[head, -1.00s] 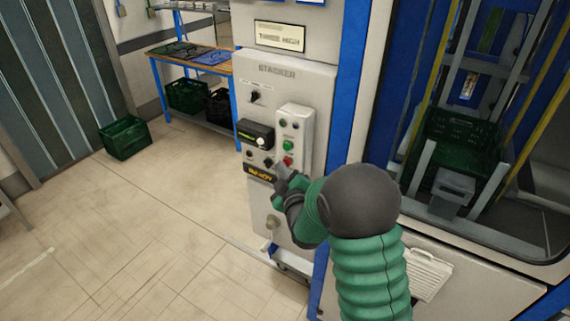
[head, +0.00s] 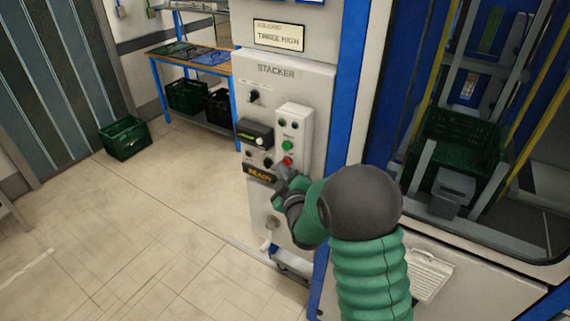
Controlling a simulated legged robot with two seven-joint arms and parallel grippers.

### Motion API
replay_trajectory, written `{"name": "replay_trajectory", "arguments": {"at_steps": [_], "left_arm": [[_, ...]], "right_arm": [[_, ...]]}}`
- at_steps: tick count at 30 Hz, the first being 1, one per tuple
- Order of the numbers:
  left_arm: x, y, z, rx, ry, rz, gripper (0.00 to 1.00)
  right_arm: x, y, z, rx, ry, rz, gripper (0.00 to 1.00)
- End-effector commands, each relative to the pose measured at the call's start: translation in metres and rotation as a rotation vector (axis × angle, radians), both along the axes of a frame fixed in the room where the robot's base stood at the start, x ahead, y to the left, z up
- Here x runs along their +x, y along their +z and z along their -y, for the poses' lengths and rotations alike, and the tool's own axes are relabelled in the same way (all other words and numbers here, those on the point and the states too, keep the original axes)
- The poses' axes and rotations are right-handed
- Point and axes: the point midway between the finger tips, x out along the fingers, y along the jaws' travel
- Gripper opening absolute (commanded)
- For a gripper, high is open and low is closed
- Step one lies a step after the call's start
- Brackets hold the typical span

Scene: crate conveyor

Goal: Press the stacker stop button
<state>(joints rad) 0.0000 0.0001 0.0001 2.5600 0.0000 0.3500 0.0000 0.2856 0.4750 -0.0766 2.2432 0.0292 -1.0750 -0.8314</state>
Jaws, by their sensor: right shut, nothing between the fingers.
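The stacker control panel (head: 308,92) is a pale upright cabinet face labelled "STACKER". A raised white button box (head: 305,117) on it carries a green button (head: 287,146) and a red button (head: 287,161) below it. My right gripper (head: 282,172) is shut and empty, with its tip just below the red button. Whether the tip touches the button or the panel I cannot tell. My green-sleeved right arm hides the panel's lower right part. My left gripper is not in view.
Another green crate (head: 125,140) sits on the floor at left. The middle floor is clear.

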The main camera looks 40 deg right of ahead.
Motion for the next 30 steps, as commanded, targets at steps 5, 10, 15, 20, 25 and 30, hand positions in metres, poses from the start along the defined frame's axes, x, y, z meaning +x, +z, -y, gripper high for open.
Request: {"name": "replay_trajectory", "arguments": {"at_steps": [5, 10, 15, 20, 25, 30], "left_arm": [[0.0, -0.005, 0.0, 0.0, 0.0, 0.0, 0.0], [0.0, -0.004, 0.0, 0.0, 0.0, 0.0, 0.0], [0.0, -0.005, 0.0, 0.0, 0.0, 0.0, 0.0], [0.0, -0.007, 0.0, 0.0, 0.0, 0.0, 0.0], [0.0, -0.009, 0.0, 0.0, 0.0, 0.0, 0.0], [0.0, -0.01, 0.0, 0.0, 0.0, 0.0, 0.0]], "right_arm": [[-0.005, -0.002, -0.008, 0.001, 0.001, 0.001, 0.0], [-0.005, -0.001, -0.008, 0.0, 0.0, 0.0, 0.0], [-0.006, -0.002, -0.012, 0.0, 0.002, -0.001, 0.0], [-0.012, -0.002, -0.027, 0.0, 0.004, 0.0, 0.0], [-0.018, -0.002, -0.042, 0.001, 0.003, 0.001, 0.0], [-0.023, -0.002, -0.054, 0.0, 0.002, -0.001, 0.0]]}}
